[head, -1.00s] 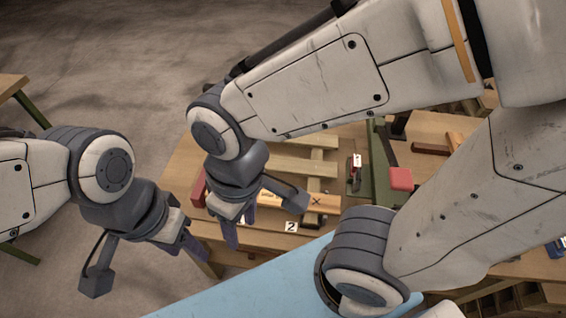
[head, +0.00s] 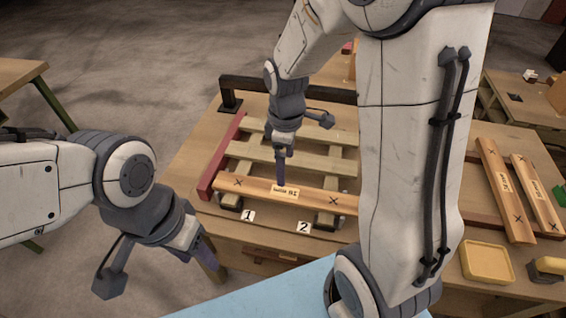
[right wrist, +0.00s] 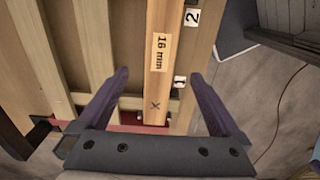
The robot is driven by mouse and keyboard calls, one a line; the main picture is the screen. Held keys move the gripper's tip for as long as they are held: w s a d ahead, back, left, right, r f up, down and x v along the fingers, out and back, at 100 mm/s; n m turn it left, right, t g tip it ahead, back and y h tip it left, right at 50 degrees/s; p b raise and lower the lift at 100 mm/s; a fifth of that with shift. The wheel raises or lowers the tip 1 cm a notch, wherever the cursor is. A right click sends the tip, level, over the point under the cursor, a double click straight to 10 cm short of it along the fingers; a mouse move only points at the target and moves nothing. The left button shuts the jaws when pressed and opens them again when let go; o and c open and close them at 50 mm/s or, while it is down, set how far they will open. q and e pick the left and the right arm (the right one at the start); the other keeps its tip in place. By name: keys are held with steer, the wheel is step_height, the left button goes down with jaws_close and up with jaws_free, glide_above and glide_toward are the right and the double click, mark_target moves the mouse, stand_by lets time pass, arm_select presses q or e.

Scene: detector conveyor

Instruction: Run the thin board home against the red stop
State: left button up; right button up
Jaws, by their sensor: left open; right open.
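A light wooden board marked "16 mm" (head: 250,185) lies across the slats at the table's front, with a cross near each end; it also shows in the right wrist view (right wrist: 159,85). The red stop (head: 222,155) is a bar along the left side. The board's left end is close to it; I cannot tell whether they touch. My right gripper (head: 282,183) points down at the board's middle, near the label. In the right wrist view its open fingers (right wrist: 160,88) are spread on either side of the board. My left gripper (head: 207,258) is open and empty, left of the table.
Two more marked boards (head: 505,190) (head: 537,190) lie at the right beside a yellow tray (head: 487,263). Number tags 1 (head: 248,216) and 2 (head: 303,227) sit at the front edge. A dark rail (head: 290,88) runs behind the slats. My right arm hides part of the table.

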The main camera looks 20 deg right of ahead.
mark_target(280, 191)
step_height(280, 191, down, 10)
steer(key=shift+f, duration=0.2)
stand_by(0.6)
steer(key=c, duration=1.5)
steer(key=shift+w+a, duration=0.4)
steer(key=shift+a, duration=0.25)
steer(key=o, duration=1.5)
